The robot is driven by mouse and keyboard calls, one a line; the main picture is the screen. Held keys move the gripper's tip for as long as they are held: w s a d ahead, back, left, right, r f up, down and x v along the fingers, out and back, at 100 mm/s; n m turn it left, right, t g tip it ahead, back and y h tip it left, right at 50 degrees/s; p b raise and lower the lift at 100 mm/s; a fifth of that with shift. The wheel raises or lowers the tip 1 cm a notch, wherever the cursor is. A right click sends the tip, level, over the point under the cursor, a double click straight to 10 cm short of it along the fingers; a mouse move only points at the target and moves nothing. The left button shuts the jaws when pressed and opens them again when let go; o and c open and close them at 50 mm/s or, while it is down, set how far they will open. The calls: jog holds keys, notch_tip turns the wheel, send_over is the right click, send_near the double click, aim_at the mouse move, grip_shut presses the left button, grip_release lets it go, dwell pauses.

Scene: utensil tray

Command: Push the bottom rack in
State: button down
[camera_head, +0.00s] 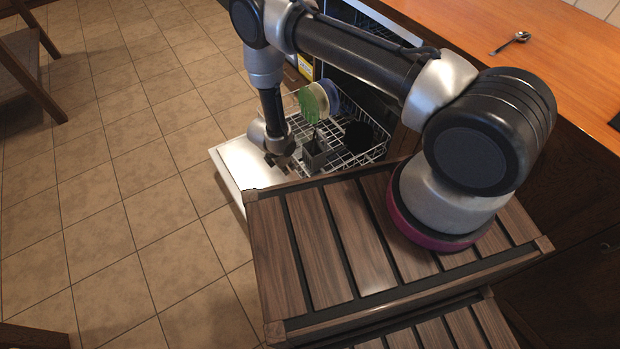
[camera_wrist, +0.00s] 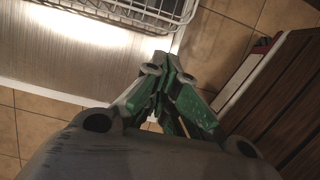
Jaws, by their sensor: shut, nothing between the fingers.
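The bottom rack (camera_head: 378,152) is a white wire basket, pulled out over the lowered dishwasher door (camera_head: 238,168). It holds a green plate, pale plates behind it, a dark round item and a grey utensil basket (camera_head: 314,158). My gripper (camera_head: 283,160) is shut and empty near the rack's front left side, above the door. In the wrist view the closed green fingers (camera_wrist: 166,62) point toward the rack's wire edge (camera_wrist: 150,12), with the door panel (camera_wrist: 75,45) beside them. I cannot tell whether they touch the rack.
A wooden slatted platform (camera_head: 345,245) under my arm stands close to the door's near side. A wooden counter (camera_head: 455,30) with a spoon (camera_head: 512,42) runs along the right. The tiled floor (camera_head: 120,200) at left is mostly clear; a chair (camera_head: 30,60) stands at the far left.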

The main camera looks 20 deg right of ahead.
jog(key=d+x, duration=0.1)
jog(key=x, duration=1)
jog(key=shift+d+r+y, duration=0.25)
jog(key=shift+d+y, duration=0.05)
jog(key=shift+d, duration=0.1)
jog(key=shift+w+d, duration=0.1)
jog(key=shift+w, duration=0.05)
